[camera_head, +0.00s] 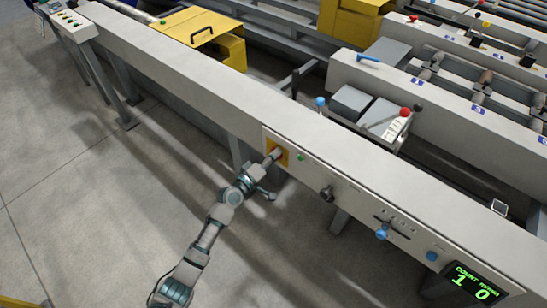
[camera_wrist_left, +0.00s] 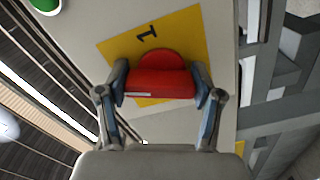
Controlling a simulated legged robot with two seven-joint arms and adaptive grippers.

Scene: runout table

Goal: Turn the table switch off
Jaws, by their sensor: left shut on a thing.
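The table switch shows in the left wrist view as a red rotary knob (camera_wrist_left: 160,80) on a yellow plate (camera_wrist_left: 185,35) marked with a "1". In the head view the yellow plate (camera_head: 270,146) is on the front face of the long grey table, beside a green button (camera_head: 301,157). My left gripper (camera_head: 276,154) reaches the plate from the lower left. In the left wrist view its two fingers (camera_wrist_left: 161,85) are on either side of the red knob, shut on it. In the head view the gripper mostly hides the knob. My right gripper is in neither view.
The table front (camera_head: 350,195) also carries a black knob (camera_head: 327,194), a blue-knobbed lever (camera_head: 382,233), a blue button (camera_head: 432,256) and a green-lit counter display (camera_head: 473,282). Yellow housings (camera_head: 205,35) and levers stand behind. The floor in front is clear.

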